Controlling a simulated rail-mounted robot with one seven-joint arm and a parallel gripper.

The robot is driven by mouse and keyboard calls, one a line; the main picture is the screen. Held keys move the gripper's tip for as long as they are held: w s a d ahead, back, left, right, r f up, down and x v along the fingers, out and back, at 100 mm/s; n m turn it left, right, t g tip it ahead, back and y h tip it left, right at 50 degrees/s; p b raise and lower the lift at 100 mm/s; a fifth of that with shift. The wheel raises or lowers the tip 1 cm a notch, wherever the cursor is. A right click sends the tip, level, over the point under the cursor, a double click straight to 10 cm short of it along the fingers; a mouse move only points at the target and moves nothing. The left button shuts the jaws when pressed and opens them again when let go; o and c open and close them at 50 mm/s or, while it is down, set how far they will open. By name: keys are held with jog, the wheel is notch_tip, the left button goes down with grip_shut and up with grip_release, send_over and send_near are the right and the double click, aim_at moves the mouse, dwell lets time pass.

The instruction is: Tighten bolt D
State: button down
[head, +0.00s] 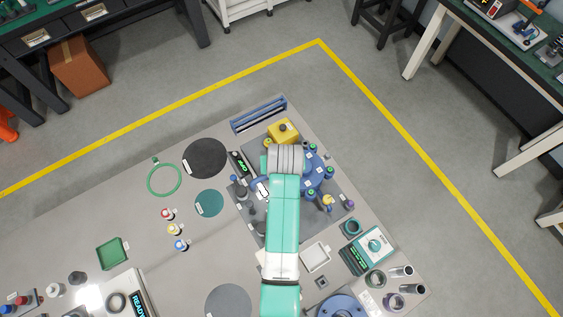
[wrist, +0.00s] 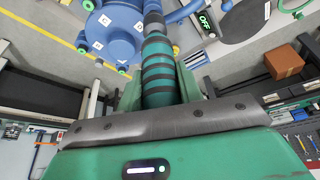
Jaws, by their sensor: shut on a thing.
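The blue round flange (head: 314,170) sits on the grey fixture plate at the right of the bench, partly under my arm. In the wrist view the flange (wrist: 112,32) is at the upper left. My gripper (wrist: 160,88) is shut on a green-and-black banded cylindrical tool (wrist: 158,72). The tool's dark shaft runs up past the flange's right side; its tip is out of view, so contact with a bolt cannot be told. My arm hides the gripper in the head view.
A yellow box (head: 284,130) and a blue rack (head: 258,114) stand behind the flange. A black display (wrist: 207,21) reads OFF. A teal-faced meter (head: 374,244) and metal cylinders (head: 401,271) are at the right front.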

jog(key=shift+f+b, duration=0.45)
jog(key=shift+f, duration=0.6)
dwell(1.4)
notch_tip(320, 180, up, 5)
jog(key=p, duration=0.5)
jog(key=shift+r, duration=0.15)
